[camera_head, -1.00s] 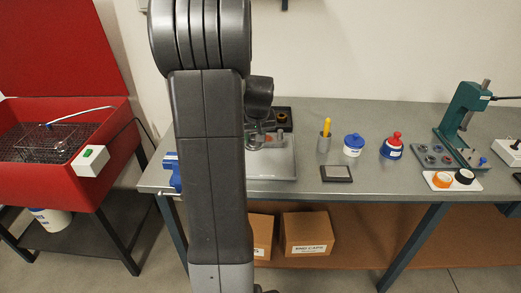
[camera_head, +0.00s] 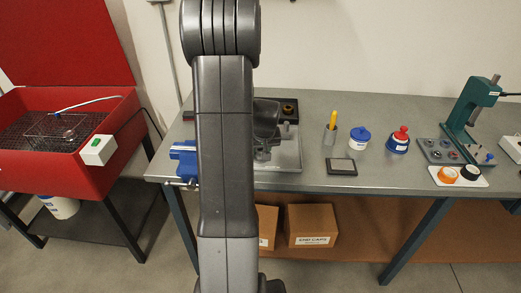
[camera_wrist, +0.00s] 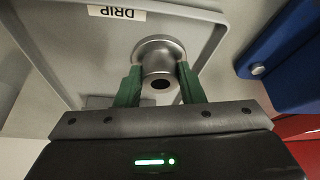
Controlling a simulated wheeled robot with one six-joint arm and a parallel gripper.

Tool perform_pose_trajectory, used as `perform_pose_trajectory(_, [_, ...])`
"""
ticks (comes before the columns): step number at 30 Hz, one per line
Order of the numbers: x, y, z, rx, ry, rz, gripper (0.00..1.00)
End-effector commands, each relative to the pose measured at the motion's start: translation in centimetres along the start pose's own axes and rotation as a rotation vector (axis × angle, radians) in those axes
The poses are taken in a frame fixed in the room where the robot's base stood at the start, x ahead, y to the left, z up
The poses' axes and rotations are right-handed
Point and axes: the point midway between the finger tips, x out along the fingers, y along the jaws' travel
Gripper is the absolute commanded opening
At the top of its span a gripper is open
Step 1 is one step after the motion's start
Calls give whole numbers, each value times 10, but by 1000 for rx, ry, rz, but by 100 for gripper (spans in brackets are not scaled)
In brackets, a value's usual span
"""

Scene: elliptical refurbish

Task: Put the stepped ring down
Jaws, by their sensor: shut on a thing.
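The stepped ring (camera_wrist: 158,50) is a grey metal piece with a wide round flange, a narrower hub and a dark hole, seen in the wrist view. My gripper (camera_wrist: 160,78) has its green fingers shut on the hub, one on each side. The ring is over the grey tray marked DRIP (camera_wrist: 72,52); I cannot tell whether it touches the tray. In the head view the tray (camera_head: 290,153) lies on the bench, and my gripper (camera_head: 265,150) is over it, partly hidden by my arm. The ring cannot be made out there.
A blue vise (camera_head: 184,160) stands left of the tray on the bench (camera_head: 310,182). To the right are a pen cup (camera_head: 329,137), a dark-framed pad (camera_head: 341,166), a blue-lidded jar (camera_head: 358,141), a red-topped bottle (camera_head: 399,142) and a green press (camera_head: 470,112). A red washer cabinet (camera_head: 45,155) is far left.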

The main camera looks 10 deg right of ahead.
Motion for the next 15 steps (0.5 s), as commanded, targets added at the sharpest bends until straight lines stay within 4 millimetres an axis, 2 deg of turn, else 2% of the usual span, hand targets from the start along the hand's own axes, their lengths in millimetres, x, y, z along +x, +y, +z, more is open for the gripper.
perform_pose_trajectory(1, [1,0,0,0,0,0,41])
perform_pose_trajectory(3, [0,0,0,0,0,0,55])
perform_pose_trajectory(4, [0,0,0,0,0,0,57])
perform_pose_trajectory(15, [-4,0,-2,0,0,0,57])
